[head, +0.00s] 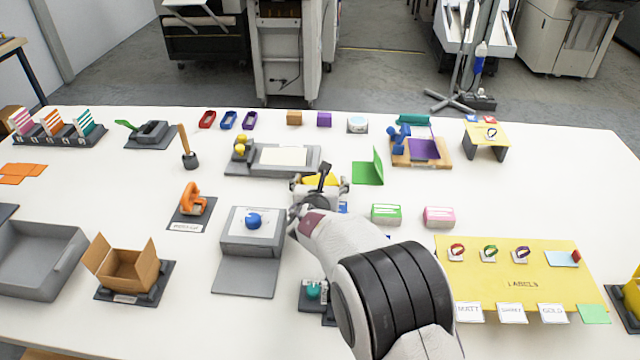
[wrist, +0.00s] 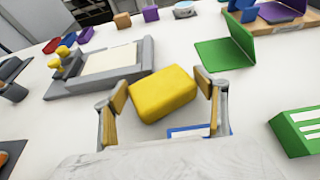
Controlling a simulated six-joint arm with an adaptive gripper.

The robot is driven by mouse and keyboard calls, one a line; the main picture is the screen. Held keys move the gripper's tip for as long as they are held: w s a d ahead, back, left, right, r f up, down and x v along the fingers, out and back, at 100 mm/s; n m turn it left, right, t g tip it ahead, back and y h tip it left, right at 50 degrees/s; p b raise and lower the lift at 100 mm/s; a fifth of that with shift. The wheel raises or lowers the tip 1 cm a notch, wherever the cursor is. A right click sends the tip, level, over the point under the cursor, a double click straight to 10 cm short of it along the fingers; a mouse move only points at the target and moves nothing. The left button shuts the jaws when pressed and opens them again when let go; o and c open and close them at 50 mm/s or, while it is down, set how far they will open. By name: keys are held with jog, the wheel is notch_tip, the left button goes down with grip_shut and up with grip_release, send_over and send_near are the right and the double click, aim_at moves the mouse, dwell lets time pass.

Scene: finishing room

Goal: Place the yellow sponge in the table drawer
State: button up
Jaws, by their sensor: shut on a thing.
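The yellow sponge (wrist: 163,93) is a rounded block between the two wood-faced fingers of my gripper (wrist: 162,98) in the wrist view. It sits tilted there, and the gripper is shut on it. In the head view, my gripper (head: 320,188) is over the middle of the white table, and a yellow part of the sponge (head: 321,180) shows behind its dark parts. I cannot pick out a table drawer for certain. A brown piece (head: 30,353) shows below the table's front edge at the lower left, but too little of it shows to tell what it is.
A grey tray with a cream pad (head: 283,157) stands behind my gripper, and an open green folder (head: 368,170) is to its right. A grey stand with a blue ball (head: 253,221), an open cardboard box (head: 126,270) and a grey bin (head: 40,262) lie left. A yellow label board (head: 510,265) lies right.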

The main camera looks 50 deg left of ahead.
jog(key=shift+r, duration=4.8)
jog(key=shift+r, duration=0.15)
jog(key=s+d+r+n+g+y, duration=0.1)
jog(key=s+d+r, duration=0.4)
jog(key=s+r, duration=0.4)
jog(key=s+d+r+n+g+y, duration=0.1)
jog(key=s+d+r, duration=0.4)
jog(key=s+r, duration=0.35)
jog(key=s+d+r+n+g, duration=0.2)
jog(key=s+d+r, duration=0.3)
jog(key=s+d, duration=0.3)
jog(key=s+d+r+n+g+y, duration=0.1)
jog(key=s+d+r+n+g, duration=0.1)
jog(key=s+d+r, duration=0.3)
jog(key=shift+s+d+r+n+g+y, duration=0.3)
jog(key=shift+s+d+r+n+g, duration=0.15)
jog(key=shift+s+d, duration=1.45)
jog(key=shift+s+a+f, duration=0.15)
jog(key=shift+s+a, duration=0.15)
